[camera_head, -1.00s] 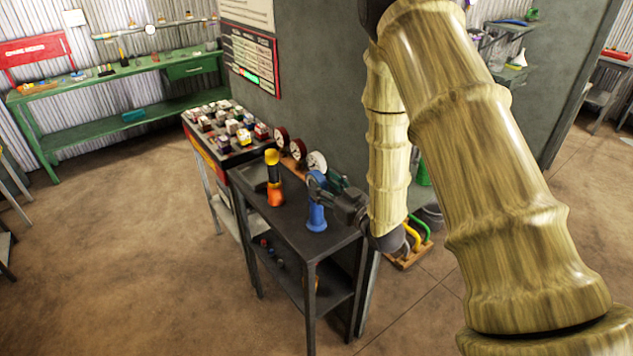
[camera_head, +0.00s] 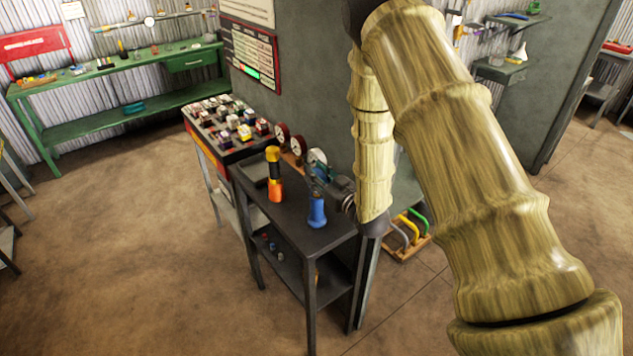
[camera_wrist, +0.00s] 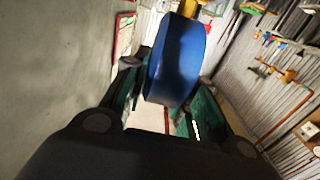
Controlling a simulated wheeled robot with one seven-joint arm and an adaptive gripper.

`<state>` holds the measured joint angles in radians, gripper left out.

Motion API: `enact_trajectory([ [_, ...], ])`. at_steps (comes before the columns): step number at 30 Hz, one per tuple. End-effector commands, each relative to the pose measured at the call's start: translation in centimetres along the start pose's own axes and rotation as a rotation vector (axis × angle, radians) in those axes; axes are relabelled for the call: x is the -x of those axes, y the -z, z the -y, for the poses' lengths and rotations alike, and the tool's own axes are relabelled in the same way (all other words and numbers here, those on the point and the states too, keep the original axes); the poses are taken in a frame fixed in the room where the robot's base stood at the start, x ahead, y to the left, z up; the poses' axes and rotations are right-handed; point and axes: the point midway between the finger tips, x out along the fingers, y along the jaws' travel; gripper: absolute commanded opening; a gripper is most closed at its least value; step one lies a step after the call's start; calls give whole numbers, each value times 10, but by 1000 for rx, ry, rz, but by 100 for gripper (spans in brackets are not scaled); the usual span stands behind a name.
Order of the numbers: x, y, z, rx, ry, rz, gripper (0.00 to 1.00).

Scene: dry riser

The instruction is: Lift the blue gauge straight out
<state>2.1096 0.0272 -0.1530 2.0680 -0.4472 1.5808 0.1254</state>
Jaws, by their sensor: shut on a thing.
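The blue gauge (camera_head: 316,157) is the nearest in a row of round dials behind the dark table, its pale face partly showing in the head view. My gripper (camera_head: 321,171) is at it, just above the table. In the wrist view the blue round body of the gauge (camera_wrist: 176,62) sits between the two green-padded fingers of my gripper (camera_wrist: 165,85), which are shut on it. The gauge's lower mounting is hidden in the head view by my gripper, so I cannot tell whether it is clear of its seat.
Two red-rimmed gauges (camera_head: 290,139) stand in the same row. An orange and black flashlight (camera_head: 275,175) and a blue-handled tool (camera_head: 317,211) stand upright on the dark table (camera_head: 290,225). A grey wall (camera_head: 315,85) rises close behind. A tray of several blocks (camera_head: 229,124) adjoins at left.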

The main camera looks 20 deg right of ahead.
Motion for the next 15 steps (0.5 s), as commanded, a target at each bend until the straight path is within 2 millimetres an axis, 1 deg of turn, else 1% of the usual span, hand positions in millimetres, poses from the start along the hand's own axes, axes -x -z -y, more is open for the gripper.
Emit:
enact_trajectory([
  [8, 0, 3, 0, 0, 0, -1, 0],
  [11, 0, 10, 0, 0, 0, -1, 0],
  [15, 0, 29, 0, 1, -1, -2, 0],
])
